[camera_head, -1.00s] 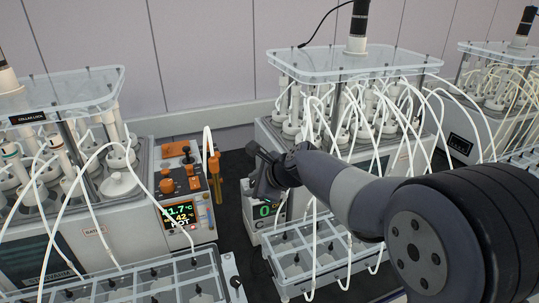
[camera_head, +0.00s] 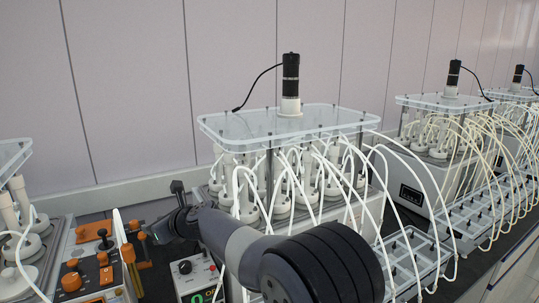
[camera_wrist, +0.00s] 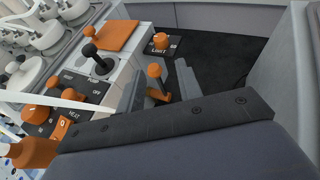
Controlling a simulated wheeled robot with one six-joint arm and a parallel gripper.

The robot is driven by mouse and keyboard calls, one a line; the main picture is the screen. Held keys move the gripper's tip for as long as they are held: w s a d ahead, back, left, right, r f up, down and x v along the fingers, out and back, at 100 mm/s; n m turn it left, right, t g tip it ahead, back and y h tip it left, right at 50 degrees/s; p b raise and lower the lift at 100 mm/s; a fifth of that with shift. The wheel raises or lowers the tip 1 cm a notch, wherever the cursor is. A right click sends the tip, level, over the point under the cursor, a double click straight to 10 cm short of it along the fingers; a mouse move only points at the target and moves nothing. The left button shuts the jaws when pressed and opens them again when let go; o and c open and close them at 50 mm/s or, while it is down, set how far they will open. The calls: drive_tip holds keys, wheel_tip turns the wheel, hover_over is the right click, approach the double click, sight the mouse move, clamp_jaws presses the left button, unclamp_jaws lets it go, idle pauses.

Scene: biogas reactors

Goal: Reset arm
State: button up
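My gripper (camera_head: 160,229) is at the left end of my dark arm in the head view, just right of the orange-trimmed control box (camera_head: 98,262). In the wrist view its two grey fingers (camera_wrist: 168,82) stand apart. An orange lever (camera_wrist: 155,73) shows in the space between them; I cannot tell whether they touch it. No held object shows. The dark gripper body covers the lower part of the wrist view. My arm crosses in front of the middle reactor unit (camera_head: 285,122) in the head view.
White tubes (camera_head: 385,190) loop from the middle reactor close around my arm. A small box with a black knob (camera_head: 188,270) stands below my gripper. More reactors (camera_head: 445,103) line the bench at right. The wall (camera_head: 230,50) above is clear.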

drive_tip(key=x, duration=0.3)
drive_tip(key=shift+w+a+r+p, duration=0.15)
drive_tip(key=shift+w+p, duration=0.05)
drive_tip(key=shift+p, duration=0.15)
